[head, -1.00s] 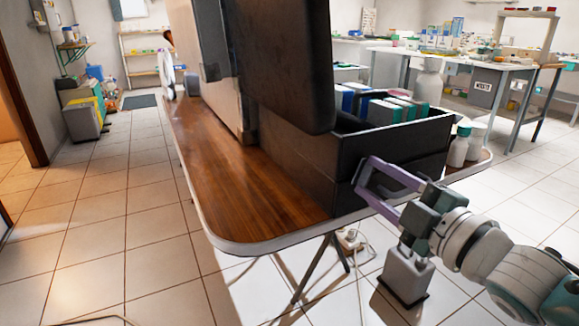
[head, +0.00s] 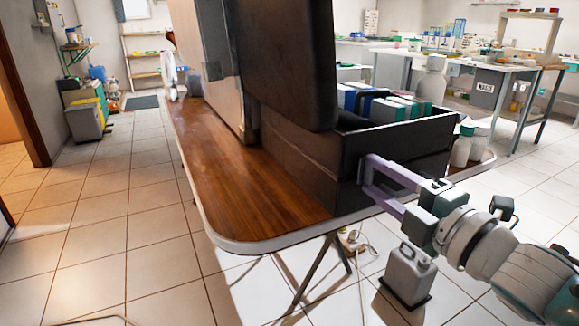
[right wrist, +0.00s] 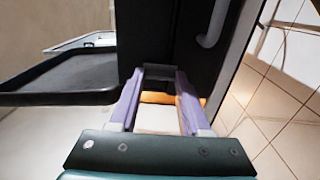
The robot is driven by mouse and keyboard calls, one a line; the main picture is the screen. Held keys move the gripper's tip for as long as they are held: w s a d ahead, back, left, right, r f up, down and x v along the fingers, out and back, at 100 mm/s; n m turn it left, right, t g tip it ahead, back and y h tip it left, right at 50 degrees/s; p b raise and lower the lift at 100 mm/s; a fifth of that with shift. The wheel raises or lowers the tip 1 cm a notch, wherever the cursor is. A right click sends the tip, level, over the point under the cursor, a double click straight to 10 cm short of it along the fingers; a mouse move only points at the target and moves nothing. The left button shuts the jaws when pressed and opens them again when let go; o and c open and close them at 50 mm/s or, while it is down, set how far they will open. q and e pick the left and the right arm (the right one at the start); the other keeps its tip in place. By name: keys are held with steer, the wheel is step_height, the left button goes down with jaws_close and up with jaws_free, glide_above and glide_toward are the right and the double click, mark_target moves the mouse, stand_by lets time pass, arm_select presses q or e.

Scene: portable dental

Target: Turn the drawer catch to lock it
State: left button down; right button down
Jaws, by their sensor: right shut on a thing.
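A black case (head: 285,160) stands on the wooden table, with an open-topped black drawer (head: 410,142) on its right that holds several boxes. My right gripper (head: 364,176) has its purple fingers against the drawer's near face, at its lower left corner. In the right wrist view the fingertips (right wrist: 158,74) close around a small dark piece on the black face. It looks like the catch, but the fingers hide most of it and I cannot tell its angle. My left gripper is not in view.
The wooden table (head: 205,165) has bare room left of the case. White bottles (head: 462,145) stand at the drawer's right end. A grey jug (head: 408,275) stands on the floor below my right arm. A raised black panel (head: 283,65) rises above the case.

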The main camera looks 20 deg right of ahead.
steer(key=shift+c, duration=1.8)
jaws_free()
steer(key=s+p, duration=0.1)
steer(key=s, duration=0.9)
steer(key=shift+d+p, duration=0.35)
steer(key=shift+d, duration=0.05)
